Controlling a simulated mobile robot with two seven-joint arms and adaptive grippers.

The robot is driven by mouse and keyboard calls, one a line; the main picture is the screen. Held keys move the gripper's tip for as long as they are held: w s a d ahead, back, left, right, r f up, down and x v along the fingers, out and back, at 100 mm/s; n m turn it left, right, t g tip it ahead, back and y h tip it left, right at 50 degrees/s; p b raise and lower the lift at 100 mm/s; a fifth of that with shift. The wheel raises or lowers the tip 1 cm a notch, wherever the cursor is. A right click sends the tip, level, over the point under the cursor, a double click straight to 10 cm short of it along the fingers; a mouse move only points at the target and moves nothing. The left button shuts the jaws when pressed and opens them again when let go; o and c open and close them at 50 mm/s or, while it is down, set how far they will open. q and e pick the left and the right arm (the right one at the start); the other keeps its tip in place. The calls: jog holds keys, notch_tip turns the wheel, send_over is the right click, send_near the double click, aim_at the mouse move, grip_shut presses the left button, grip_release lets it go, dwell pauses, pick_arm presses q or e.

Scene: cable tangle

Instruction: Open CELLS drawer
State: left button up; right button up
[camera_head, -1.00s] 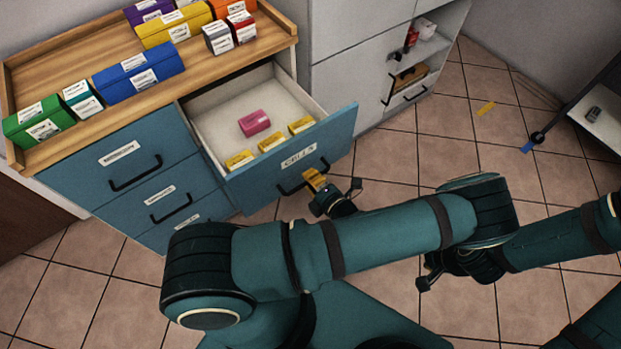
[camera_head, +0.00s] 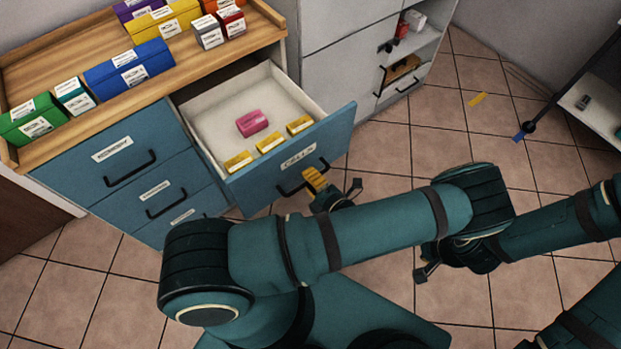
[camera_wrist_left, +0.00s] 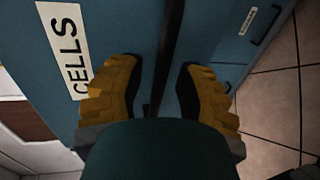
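The CELLS drawer (camera_head: 335,137) is blue-fronted and stands pulled out of the cabinet; its white inside shows. In it lie a pink box (camera_head: 252,123) and several small yellow boxes (camera_head: 270,142). My left gripper (camera_head: 316,184) is at the drawer's black handle (camera_head: 291,190). In the left wrist view its yellow fingers (camera_wrist_left: 158,95) stand apart on either side of the handle bar (camera_wrist_left: 168,50), with gaps showing, beside the CELLS label (camera_wrist_left: 66,50). My right gripper (camera_head: 428,271) is partly hidden behind my left arm, away from the drawer.
Closed blue drawers (camera_head: 118,158) are left of the open one. Coloured boxes stand on the wooden top (camera_head: 200,66). A grey cabinet (camera_head: 345,55) stands to the right. Tiled floor (camera_head: 385,160) is clear in front of it.

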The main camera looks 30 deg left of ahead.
dwell(0.3)
pick_arm(q)
jog(key=v, duration=0.7)
jog(key=shift+d, duration=0.25)
jog(key=shift+s, duration=0.1)
